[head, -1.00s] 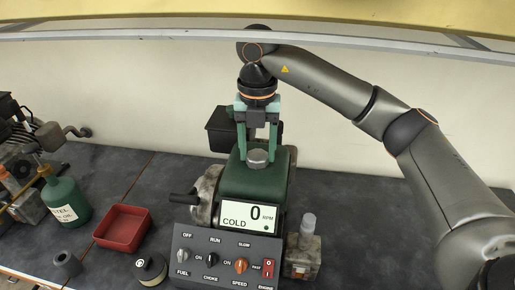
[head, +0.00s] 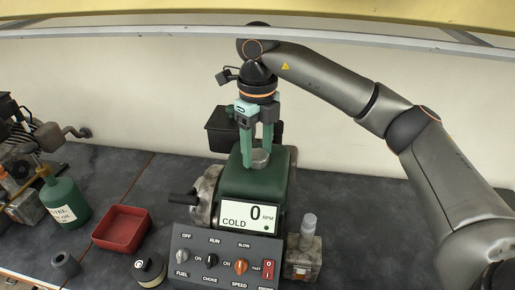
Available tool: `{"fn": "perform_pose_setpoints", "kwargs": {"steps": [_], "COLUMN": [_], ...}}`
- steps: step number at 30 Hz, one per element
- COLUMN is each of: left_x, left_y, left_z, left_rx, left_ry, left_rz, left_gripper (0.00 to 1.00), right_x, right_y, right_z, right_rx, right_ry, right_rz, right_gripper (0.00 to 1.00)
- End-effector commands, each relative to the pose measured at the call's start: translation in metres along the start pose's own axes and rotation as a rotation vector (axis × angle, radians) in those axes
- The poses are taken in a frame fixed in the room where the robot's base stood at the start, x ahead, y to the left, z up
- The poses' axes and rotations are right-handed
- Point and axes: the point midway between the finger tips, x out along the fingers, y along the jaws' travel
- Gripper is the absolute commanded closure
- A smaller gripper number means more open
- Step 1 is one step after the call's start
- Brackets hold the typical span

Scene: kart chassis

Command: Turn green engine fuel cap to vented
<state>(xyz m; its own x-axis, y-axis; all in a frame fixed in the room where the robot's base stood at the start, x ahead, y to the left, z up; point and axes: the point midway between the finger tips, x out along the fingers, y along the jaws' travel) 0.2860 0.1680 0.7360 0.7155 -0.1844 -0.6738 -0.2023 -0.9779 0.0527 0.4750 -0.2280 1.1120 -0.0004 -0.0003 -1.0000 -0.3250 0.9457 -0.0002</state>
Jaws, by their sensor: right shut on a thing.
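The green engine (head: 243,187) stands on the bench behind a control panel. Its grey fuel cap (head: 260,157) sits on top of the green tank, partly hidden by the fingers. My right gripper (head: 258,158) reaches down from above and is shut on the fuel cap, with one finger in front and one at the right. The vent mark on the cap is too small to read. My left gripper is not in view.
The control panel (head: 222,262) with knobs and a display (head: 249,215) reading COLD and 0 RPM stands in front. A red tray (head: 122,229), a green bottle (head: 66,202) and another engine (head: 20,150) are at the left. A yellow beam crosses the top.

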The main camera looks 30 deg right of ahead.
Motion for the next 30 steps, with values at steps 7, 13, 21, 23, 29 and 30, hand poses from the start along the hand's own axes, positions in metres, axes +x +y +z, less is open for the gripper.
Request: {"fn": "perform_pose_setpoints", "kwargs": {"steps": [7,13,21,23,29,30], "left_x": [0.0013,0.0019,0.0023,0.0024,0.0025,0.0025], "left_y": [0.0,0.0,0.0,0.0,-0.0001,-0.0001], "left_z": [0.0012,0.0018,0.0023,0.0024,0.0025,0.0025], "left_rx": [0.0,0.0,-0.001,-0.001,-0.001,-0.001], "left_ry": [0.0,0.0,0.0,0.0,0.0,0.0], "left_rz": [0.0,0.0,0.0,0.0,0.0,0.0], "left_gripper": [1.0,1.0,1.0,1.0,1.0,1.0], "right_x": [-0.0006,-0.0007,-0.0008,-0.0008,-0.0009,-0.0009], "right_y": [-0.0003,-0.0002,-0.0002,-0.0003,-0.0003,-0.0003], "right_z": [0.0001,0.0001,0.0002,0.0002,0.0003,0.0003], "right_rx": [-0.228,-0.388,-0.537,-0.559,-0.599,-0.603], "right_ry": [-0.002,-0.002,-0.002,-0.002,-0.002,-0.002], "right_rz": [0.001,0.001,0.0,0.0,0.0,0.0], "right_gripper": [0.97,0.97,0.97,0.97,0.97,0.97]}}
